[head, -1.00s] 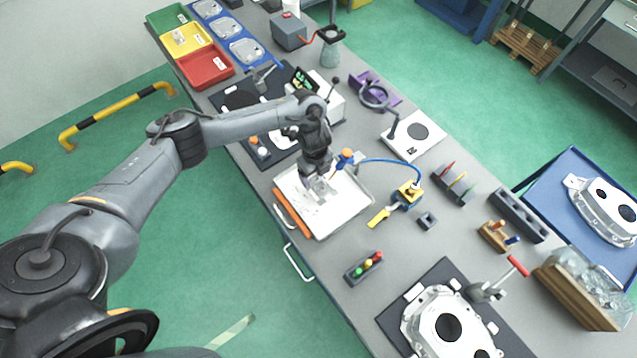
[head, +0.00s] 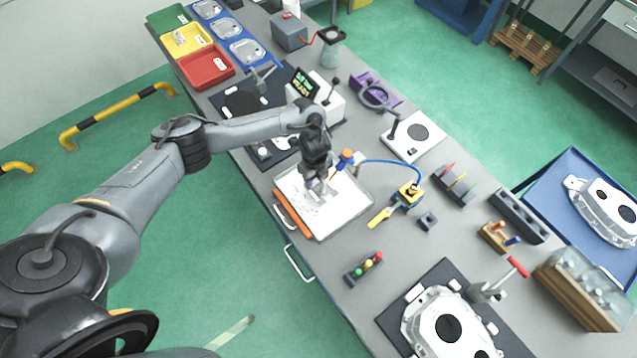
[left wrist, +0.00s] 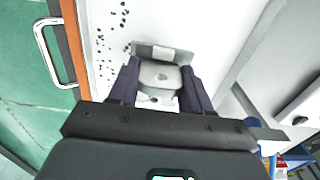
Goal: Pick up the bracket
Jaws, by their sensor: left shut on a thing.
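The bracket (left wrist: 158,74) is a small grey metal piece with an upright plate, seen in the left wrist view between the two fingers of my left gripper (left wrist: 156,88). The fingers are shut on its sides. In the head view my left gripper (head: 319,190) is over the white tray (head: 345,212), and the bracket is mostly hidden by it and hard to make out. Whether the bracket touches the tray floor I cannot tell. My right gripper does not show.
A yellow tool (head: 408,194) with a blue hose lies to the right. Dark specks lie on the tray floor.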

